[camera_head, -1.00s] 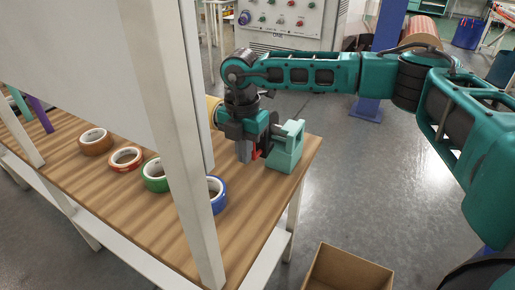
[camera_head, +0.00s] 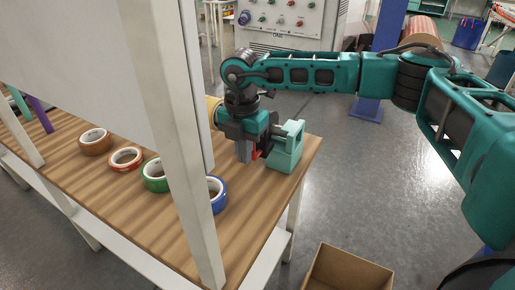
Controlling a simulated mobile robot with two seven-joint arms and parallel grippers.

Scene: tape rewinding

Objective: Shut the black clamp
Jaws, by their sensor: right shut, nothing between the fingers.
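A teal machine (camera_head: 287,148) stands at the right end of the wooden table. My right gripper (camera_head: 245,155) points down close beside its left side. Its dark fingers are together with nothing between them. A small red part (camera_head: 257,154) shows between the gripper and the machine. I cannot make out the black clamp; the gripper and wrist cover that side of the machine. Whether the fingers touch the machine cannot be told. My left gripper is not in view.
On the wooden table (camera_head: 245,222) lie a brown tape roll (camera_head: 95,142), a red one (camera_head: 126,158), a green one (camera_head: 153,180) and a blue one (camera_head: 218,195). A white post (camera_head: 190,190) and panel stand in front. An open cardboard box (camera_head: 347,275) is on the floor.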

